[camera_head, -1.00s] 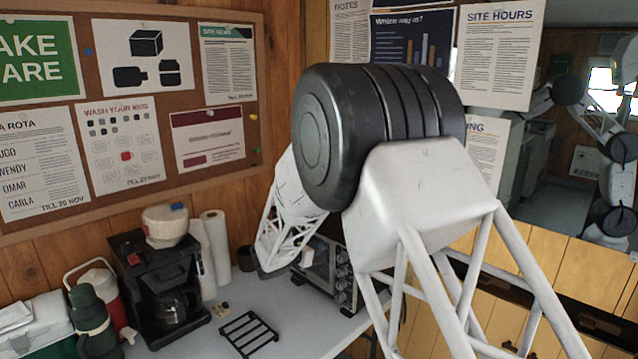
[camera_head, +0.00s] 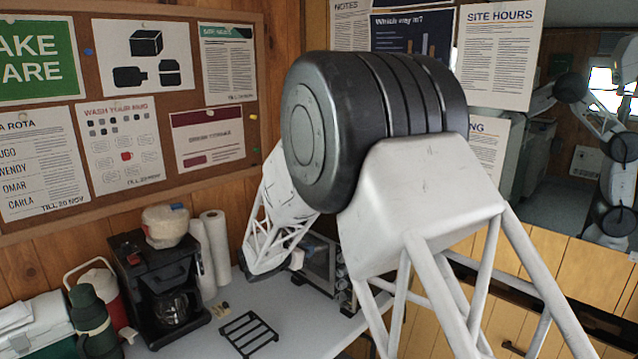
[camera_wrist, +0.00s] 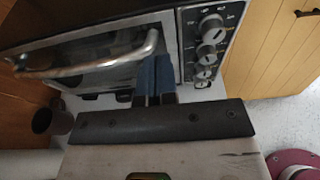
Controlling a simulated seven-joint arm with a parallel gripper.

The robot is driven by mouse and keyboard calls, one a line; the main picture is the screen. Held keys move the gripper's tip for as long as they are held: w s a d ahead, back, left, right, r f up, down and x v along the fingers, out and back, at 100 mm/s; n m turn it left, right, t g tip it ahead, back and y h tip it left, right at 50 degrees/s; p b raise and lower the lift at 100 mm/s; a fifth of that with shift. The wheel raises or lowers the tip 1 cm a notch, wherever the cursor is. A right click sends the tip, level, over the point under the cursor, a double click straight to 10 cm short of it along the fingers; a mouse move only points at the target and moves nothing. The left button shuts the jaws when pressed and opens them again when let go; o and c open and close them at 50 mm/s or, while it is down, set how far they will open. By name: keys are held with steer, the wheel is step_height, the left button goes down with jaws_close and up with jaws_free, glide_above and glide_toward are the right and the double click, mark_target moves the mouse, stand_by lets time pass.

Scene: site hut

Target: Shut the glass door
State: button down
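A small countertop oven (camera_head: 341,268) stands on the counter behind my arm in the head view, which hides much of it. In the wrist view its glass door (camera_wrist: 105,70) fills the upper left, with a curved metal handle (camera_wrist: 88,66) across it. I cannot tell how far the door stands from the frame. My gripper (camera_wrist: 155,62) shows two blue fingers side by side, pressed together with nothing seen between them. Their tips are by the right end of the handle, in front of the door; contact is unclear.
The oven's knobs (camera_wrist: 211,28) are just right of the fingers. A dark mug (camera_wrist: 53,118) stands at left in the wrist view. A black rack (camera_head: 248,334) lies on the counter (camera_head: 300,325), near a coffee maker (camera_head: 160,285) and paper rolls (camera_head: 216,245).

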steer(key=shift+v, duration=1.7)
steer(key=shift+r, duration=0.1)
steer(key=s+d+r+m+g+y, duration=0.1)
steer(key=s+d+r+m+g, duration=0.35)
steer(key=s+d+m, duration=0.45)
steer(key=s+d+r+m+g+y, duration=0.1)
steer(key=s+d+r+m+g, duration=0.4)
steer(key=s+d, duration=0.7)
steer(key=s+d+r+m+y, duration=0.1)
steer(key=s+m+y, duration=0.3)
steer(key=s, duration=1)
steer(key=s+d+r+m+t+y, duration=0.1)
steer(key=s+m+y, duration=0.3)
steer(key=s+m, duration=0.5)
steer(key=s+d, duration=0.1)
steer(key=s, duration=0.5)
steer(key=shift+s+d+r+y, duration=0.2)
steer(key=shift+s+r+y, duration=0.1)
steer(key=shift+y, duration=0.1)
